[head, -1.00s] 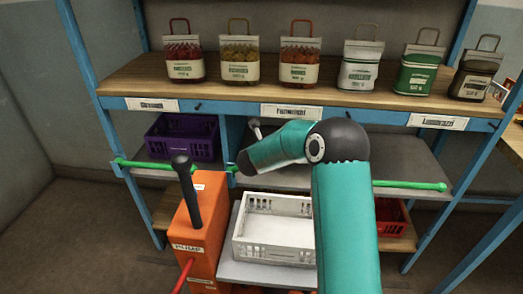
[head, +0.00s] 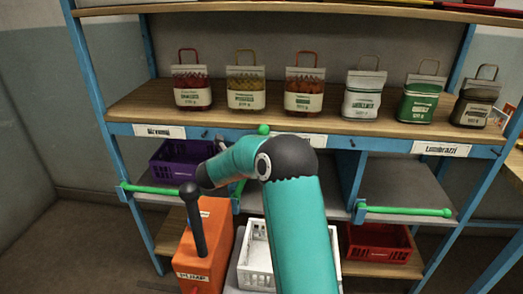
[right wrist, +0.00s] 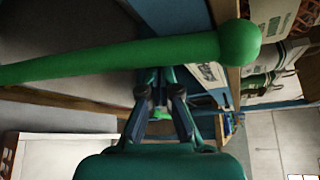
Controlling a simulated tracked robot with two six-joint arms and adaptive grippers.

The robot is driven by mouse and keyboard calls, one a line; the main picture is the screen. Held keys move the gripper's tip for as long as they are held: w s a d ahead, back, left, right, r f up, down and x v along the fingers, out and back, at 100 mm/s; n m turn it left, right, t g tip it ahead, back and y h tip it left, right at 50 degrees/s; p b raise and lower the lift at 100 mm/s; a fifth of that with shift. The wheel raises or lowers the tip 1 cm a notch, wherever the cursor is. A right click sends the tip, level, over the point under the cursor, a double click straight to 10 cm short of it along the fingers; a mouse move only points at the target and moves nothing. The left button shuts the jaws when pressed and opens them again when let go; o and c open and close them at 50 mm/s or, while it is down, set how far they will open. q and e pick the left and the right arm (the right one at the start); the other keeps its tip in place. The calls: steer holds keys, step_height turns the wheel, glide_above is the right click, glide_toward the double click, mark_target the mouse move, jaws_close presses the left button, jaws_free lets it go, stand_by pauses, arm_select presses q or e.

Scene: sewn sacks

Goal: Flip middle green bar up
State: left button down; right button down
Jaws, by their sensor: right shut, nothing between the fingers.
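The middle green bar shows in the head view as a green ball end (head: 263,129) above my arm and a short green piece (head: 239,188) below it; my arm hides the stretch between. It looks raised at a slant, no longer level. In the right wrist view the green bar (right wrist: 130,60) crosses the frame close up, ending in a ball at right. My right gripper (right wrist: 160,103) is shut and empty beside the bar; I cannot tell whether it touches. In the head view it is hidden behind my arm. My left gripper is not in view.
The left green bar (head: 160,189) and right green bar (head: 405,211) lie level across their bays. Several sewn sacks (head: 304,91) stand on the wooden shelf above. Below are a purple crate (head: 172,173), white crate (head: 256,262) and red crate (head: 379,253). An orange pump (head: 208,245) stands left.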

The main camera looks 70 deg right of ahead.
mark_target(261, 125)
steer(key=shift+r, duration=0.1)
step_height(261, 125, up, 10)
steer(key=shift+f, duration=0.1)
stand_by(0.6)
steer(key=shift+f, duration=0.1)
stand_by(0.4)
